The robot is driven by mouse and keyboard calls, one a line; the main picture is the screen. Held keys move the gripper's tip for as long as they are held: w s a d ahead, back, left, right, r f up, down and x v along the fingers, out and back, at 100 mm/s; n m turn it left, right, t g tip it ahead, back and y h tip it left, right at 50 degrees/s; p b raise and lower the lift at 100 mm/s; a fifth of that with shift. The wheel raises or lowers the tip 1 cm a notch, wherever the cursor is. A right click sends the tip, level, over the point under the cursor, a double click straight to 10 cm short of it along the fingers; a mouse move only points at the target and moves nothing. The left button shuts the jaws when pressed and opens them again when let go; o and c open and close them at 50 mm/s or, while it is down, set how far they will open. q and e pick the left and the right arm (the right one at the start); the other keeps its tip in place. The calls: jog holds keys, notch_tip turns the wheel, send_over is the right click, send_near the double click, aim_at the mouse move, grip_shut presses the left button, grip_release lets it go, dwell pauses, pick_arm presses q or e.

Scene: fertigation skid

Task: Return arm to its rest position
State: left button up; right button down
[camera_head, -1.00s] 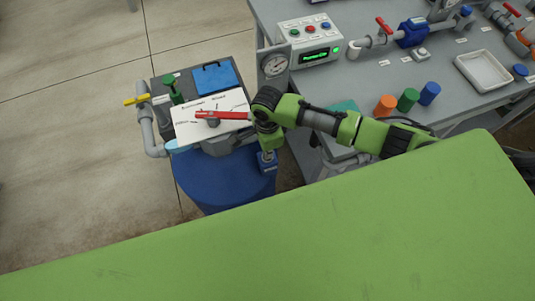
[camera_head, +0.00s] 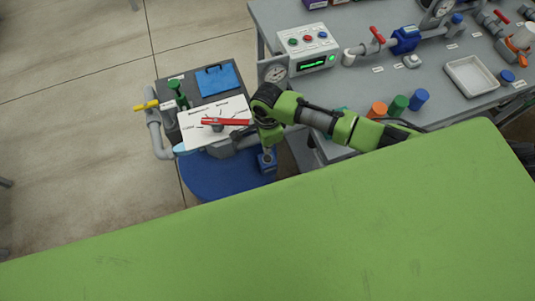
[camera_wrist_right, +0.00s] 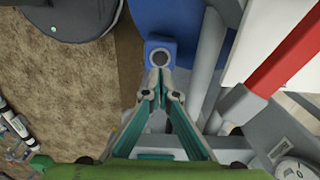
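My right arm (camera_head: 325,120) reaches in from the right in the head view. Its gripper (camera_head: 268,150) points down beside the grey control station, just above a small blue block (camera_head: 267,162). In the right wrist view the teal fingers (camera_wrist_right: 160,87) converge with their tips together, and I see nothing held between them. The blue block with a round grey top (camera_wrist_right: 160,57) lies just beyond the tips; whether they touch it is unclear. A red lever (camera_head: 227,121) lies across a white dial plate (camera_head: 200,135), left of my wrist. My left gripper is not in view.
A blue drum (camera_head: 215,185) stands below the station. A yellow-handled valve (camera_head: 146,105) and pipe are at its left. A gauge (camera_head: 275,73) is close behind my wrist. The grey bench (camera_head: 350,90) holds a control box (camera_head: 307,47), orange, green and blue cylinders, and a white tray (camera_head: 470,75).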

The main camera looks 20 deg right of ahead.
jog(key=shift+r, duration=0.3)
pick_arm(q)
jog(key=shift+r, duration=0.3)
